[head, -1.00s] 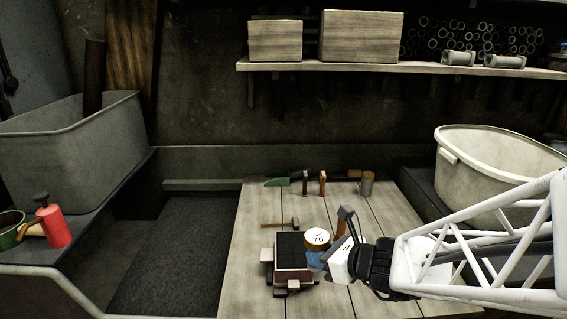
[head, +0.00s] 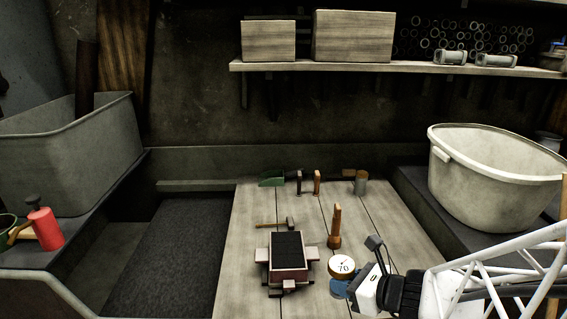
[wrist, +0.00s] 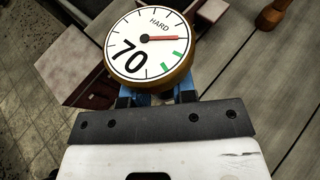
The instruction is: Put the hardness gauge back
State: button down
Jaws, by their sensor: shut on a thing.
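The hardness gauge (head: 342,266) has a round white dial in a brass-coloured case, marked HARD and 70 with a red needle. In the wrist view the gauge (wrist: 148,42) sits just beyond my gripper, its dial facing the camera. The gauge is held to the right of the mould box (head: 290,274), over the wooden table. I cannot tell how high it is above the boards.
A wooden rammer (head: 335,230) stands behind the gauge. A small hammer (head: 274,224) lies behind the mould box. Several tools, including a green-bladed trowel (head: 272,178), are at the table's back edge. A pale tub (head: 490,190) stands at right. The table's front left (head: 243,285) is clear.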

jog(key=s+d+f, duration=0.3)
jog(key=s+d, duration=0.1)
jog(key=s, duration=0.2)
jog(key=shift+s+d+f, duration=0.15)
jog(key=shift+s+f, duration=0.1)
jog(key=shift+f, duration=0.15)
dwell(0.3)
jog(key=w, duration=0.5)
jog(key=w+f, duration=0.1)
jog(key=w, duration=1)
jog(key=shift+d+f, duration=0.3)
jog(key=shift+f, duration=1.75)
jog(key=shift+f, duration=0.1)
